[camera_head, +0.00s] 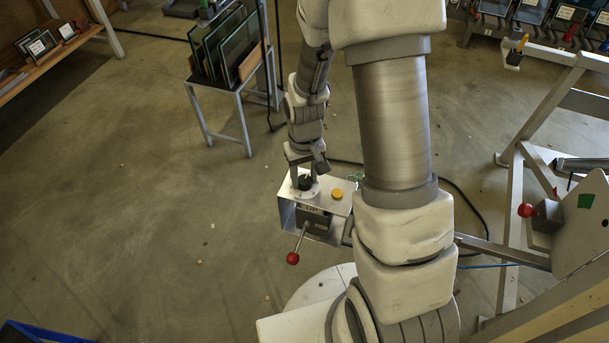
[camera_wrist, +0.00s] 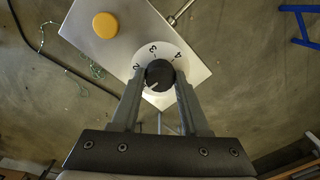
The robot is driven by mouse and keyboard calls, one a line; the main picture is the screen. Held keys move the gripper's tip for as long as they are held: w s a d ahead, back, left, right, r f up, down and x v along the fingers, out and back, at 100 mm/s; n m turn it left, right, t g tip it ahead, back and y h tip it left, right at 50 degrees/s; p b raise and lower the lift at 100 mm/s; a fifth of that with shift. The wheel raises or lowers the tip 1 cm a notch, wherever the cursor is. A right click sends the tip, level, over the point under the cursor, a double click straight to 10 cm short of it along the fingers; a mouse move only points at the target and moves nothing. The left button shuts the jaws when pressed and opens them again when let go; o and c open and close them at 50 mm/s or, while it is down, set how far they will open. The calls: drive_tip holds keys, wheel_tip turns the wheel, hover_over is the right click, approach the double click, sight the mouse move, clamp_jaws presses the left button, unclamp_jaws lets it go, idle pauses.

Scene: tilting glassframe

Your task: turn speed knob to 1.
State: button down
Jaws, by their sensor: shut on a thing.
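The speed knob (camera_wrist: 160,74) is a black round knob on a white dial (camera_wrist: 152,52), on top of a grey metal control box (camera_head: 335,203). The dial shows 2, 3 and 4 on its far side; the 1 is not visible, and the dial's near part is partly hidden by my fingers. A pale mark on the knob points to the lower left in the wrist view. My gripper (camera_wrist: 160,84) is shut on the knob, with one finger on each side. In the head view the knob (camera_head: 306,182) shows small and dark between the fingers of my gripper (camera_head: 305,178).
A yellow button (camera_wrist: 105,25) sits beside the dial; it also shows in the head view (camera_head: 337,193). A lever with a red ball (camera_head: 292,258) sticks out of the box's front. A glass rack (camera_head: 228,47) stands behind left, a frame stand (camera_head: 514,220) at right.

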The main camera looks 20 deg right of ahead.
drive_tip(key=shift+n, duration=0.7)
drive_tip(key=shift+c, duration=2)
unclamp_jaws()
wheel_tip(320, 180, up, 18)
drive_tip(key=p, duration=0.4)
drive_tip(key=shift+f+p, duration=0.25)
drive_tip(key=shift+p, duration=0.15)
wheel_tip(320, 180, up, 17)
drive_tip(key=m+t+p, duration=0.1)
drive_tip(key=t+p, duration=0.2)
drive_tip(key=p, duration=0.3)
hover_over(305, 180)
drive_tip(key=s, duration=0.6)
drive_tip(key=s+r+m+t+p, duration=0.1)
drive_tip(key=s+r+t+p, duration=0.1)
drive_tip(key=s+r+p, duration=0.2)
drive_tip(key=s+r, duration=0.3)
drive_tip(key=r, duration=0.2)
drive_tip(key=shift+s+r+t, duration=0.3)
drive_tip(key=shift+s+r, duration=0.05)
